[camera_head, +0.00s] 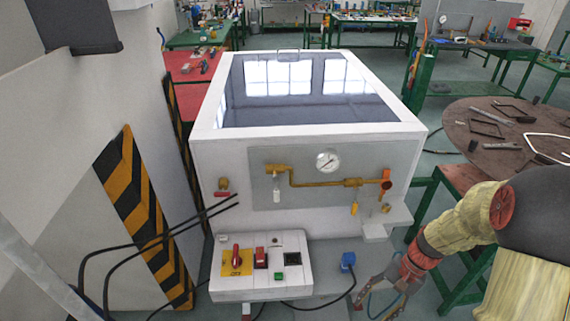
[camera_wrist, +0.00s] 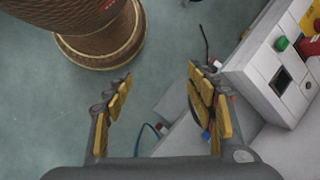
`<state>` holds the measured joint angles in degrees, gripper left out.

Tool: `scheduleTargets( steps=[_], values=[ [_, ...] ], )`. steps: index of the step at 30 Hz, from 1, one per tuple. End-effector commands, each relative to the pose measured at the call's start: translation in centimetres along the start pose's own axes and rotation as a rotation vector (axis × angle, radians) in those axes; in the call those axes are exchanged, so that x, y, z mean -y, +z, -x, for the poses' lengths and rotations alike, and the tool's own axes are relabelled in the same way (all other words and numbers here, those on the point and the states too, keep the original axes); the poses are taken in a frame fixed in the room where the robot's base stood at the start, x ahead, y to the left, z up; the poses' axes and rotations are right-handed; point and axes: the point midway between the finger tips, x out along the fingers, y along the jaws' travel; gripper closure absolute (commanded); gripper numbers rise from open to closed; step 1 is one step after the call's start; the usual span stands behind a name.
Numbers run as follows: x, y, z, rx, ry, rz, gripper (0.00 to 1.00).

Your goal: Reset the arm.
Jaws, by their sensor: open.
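My arm (camera_head: 458,232) reaches in from the right edge in the head view, bent down in front of the generator. My gripper (camera_head: 378,300) hangs low at the bottom, right of the control panel. In the wrist view my gripper (camera_wrist: 160,95) has its two yellow-padded fingers spread apart with nothing between them. The gas generator (camera_head: 310,140) is a white box with a dark glossy top, a gauge (camera_head: 328,161) and yellow piping. Its control panel (camera_head: 262,265) carries a red switch on a yellow plate and a green button. The panel also shows at the right of the wrist view (camera_wrist: 284,72).
A blue plug (camera_head: 348,262) with a cable is near the gripper. A round brown table (camera_head: 470,125) with metal parts stands at the right. A striped post (camera_head: 143,210) and black cables are at the left. Grey floor lies below the gripper.

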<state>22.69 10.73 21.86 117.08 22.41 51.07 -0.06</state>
Motion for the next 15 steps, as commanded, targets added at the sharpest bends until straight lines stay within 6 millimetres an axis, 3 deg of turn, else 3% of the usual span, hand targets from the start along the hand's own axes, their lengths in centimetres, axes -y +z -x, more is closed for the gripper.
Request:
scheduleTargets(
  steps=[1,6,15],
  values=[
    [0.2,1.4,1.8,-0.034,0.026,0.053,0.44],
    [0.0,5.4,6.5,-0.143,0.118,0.215,0.44],
    [-0.3,12.0,13.3,-0.369,0.234,0.461,0.44]
  ],
)
